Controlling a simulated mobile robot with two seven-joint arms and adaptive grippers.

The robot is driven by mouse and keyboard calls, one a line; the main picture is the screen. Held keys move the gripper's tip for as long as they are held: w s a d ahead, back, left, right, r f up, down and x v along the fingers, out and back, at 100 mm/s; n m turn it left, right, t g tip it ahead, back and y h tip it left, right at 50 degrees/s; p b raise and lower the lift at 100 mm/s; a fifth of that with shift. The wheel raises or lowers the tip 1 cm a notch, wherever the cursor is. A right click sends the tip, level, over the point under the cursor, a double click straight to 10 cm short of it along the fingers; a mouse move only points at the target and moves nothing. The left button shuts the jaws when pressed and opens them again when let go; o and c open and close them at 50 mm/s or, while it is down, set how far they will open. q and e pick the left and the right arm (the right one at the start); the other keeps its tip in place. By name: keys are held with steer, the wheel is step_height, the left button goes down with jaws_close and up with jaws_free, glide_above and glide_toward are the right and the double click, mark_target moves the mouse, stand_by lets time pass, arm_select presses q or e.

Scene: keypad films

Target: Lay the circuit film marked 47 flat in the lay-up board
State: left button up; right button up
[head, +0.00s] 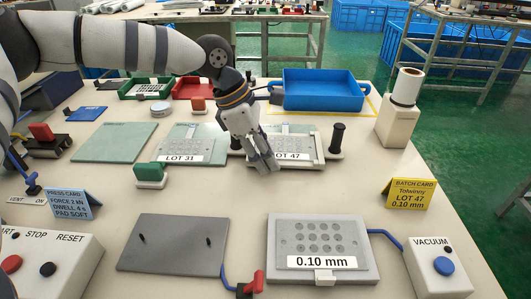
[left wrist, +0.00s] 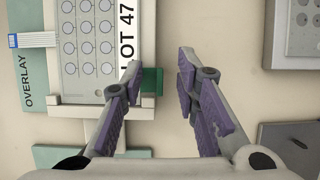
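The circuit film marked LOT 47 (head: 298,142) lies flat in a pale tray with a black knob at each side, in the middle of the table. The film (left wrist: 88,40) also shows at upper left in the left wrist view, beside a green strip reading OVERLAY. My left gripper (head: 266,163) is over the tray's near edge and hides part of the film. A grey board (head: 172,243) with two black pins, perhaps the lay-up board, lies empty at the front. My right gripper is not in view.
A film marked LOT 31 (head: 182,149) lies left of the tray. A grey plate labelled 0.10 mm (head: 370,268) lies front right, beside the vacuum box (head: 440,272). A yellow batch card (head: 409,194) reads LOT 47. A blue bin (head: 322,95) stands behind.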

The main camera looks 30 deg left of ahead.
arm_select(q)
steer(key=shift+r, duration=0.1)
steer(key=v, duration=1.2)
steer(key=shift+s, duration=0.1)
